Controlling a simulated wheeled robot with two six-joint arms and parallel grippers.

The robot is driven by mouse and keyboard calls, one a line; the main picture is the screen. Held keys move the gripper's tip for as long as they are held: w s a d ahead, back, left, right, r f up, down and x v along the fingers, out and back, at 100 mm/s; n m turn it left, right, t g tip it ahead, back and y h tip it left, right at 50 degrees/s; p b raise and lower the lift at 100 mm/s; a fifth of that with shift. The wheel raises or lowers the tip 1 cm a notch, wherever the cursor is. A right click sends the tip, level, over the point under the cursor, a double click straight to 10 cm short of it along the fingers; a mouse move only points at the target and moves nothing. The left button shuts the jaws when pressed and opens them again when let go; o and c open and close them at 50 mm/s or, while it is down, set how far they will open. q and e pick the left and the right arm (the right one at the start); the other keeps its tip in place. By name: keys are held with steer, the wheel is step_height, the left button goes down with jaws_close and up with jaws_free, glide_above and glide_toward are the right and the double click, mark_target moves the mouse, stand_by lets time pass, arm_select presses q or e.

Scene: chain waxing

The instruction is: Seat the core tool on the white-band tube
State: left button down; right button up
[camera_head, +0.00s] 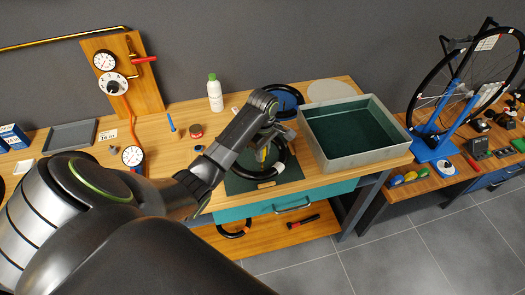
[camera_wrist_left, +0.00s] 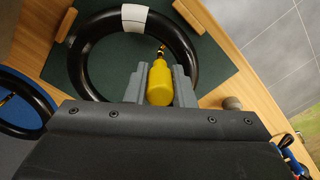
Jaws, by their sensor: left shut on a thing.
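My left gripper (camera_head: 264,150) is shut on the yellow handle of the core tool (camera_head: 261,156), above the dark green mat (camera_head: 238,184). In the left wrist view, the grey fingers of the left gripper (camera_wrist_left: 160,88) flank the yellow core tool (camera_wrist_left: 160,82). Its brass-coloured tip points at the inner side of the black tube (camera_wrist_left: 78,60), which has a white band (camera_wrist_left: 133,17). The tube (camera_head: 281,168) lies on the mat in the head view, partly hidden by my gripper. I cannot tell whether the tip touches the valve. My right gripper is not in view.
A grey bin (camera_head: 352,165) stands close to the right of the mat. A white bottle (camera_head: 215,94) stands at the back. Small wooden blocks (camera_wrist_left: 68,21) edge the green mat.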

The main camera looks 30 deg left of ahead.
arm_select(q)
steer(key=shift+f, duration=0.2)
steer(key=shift+f, duration=0.75)
stand_by(0.4)
steer(key=c, duration=1.1)
jaws_free()
steer(key=shift+c, duration=0.2)
